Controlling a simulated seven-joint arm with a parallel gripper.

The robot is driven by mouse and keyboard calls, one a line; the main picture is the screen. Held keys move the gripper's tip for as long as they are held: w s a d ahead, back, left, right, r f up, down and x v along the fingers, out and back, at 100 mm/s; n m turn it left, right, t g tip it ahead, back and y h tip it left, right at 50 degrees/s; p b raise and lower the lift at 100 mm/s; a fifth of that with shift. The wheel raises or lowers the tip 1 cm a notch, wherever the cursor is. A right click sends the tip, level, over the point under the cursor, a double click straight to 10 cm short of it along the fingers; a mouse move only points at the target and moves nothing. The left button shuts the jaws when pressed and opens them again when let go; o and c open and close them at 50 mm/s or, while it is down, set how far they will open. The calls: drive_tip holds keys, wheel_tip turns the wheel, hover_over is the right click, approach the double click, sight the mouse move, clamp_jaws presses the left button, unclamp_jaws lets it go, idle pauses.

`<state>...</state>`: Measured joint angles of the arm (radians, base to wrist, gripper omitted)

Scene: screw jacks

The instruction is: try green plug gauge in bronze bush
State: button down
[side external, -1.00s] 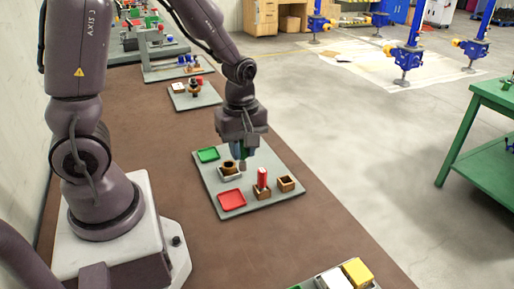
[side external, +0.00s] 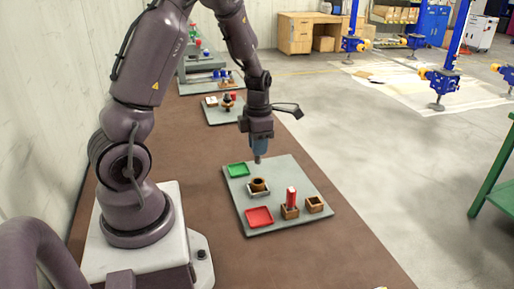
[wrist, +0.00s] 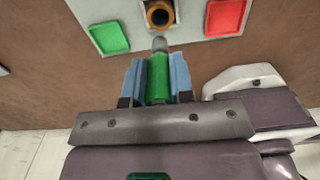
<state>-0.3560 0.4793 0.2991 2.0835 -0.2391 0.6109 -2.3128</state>
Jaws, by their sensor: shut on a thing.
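The green plug gauge (wrist: 158,80) is held between the blue fingers of my gripper (wrist: 156,62), with its grey tip pointing out past them. In the side view my gripper (side external: 259,146) hangs above the far part of the grey board, gauge pointing down. The bronze bush (side external: 258,184) sits in a pale holder (side external: 258,192) on the board, its dark bore facing up. In the wrist view the bush (wrist: 159,14) is just beyond the gauge tip, cut by the top edge. The gauge appears clear of the bush, with a gap below its tip.
The grey board (side external: 283,170) also carries a green tray (side external: 238,170), a red tray (side external: 259,216), a red piece (side external: 291,196) standing in a brown block (side external: 290,212), and an open brown block (side external: 314,204). More boards with parts stand farther along the brown bench.

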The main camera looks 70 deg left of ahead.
sight(258, 163)
idle(0.4)
drive_tip(key=shift+f, duration=2.55)
drive_tip(key=shift+f, duration=1.9)
drive_tip(key=shift+r, duration=0.1)
idle(0.6)
drive_tip(key=shift+r, duration=1.65)
drive_tip(key=shift+r, duration=0.1)
drive_tip(key=shift+r, duration=1.9)
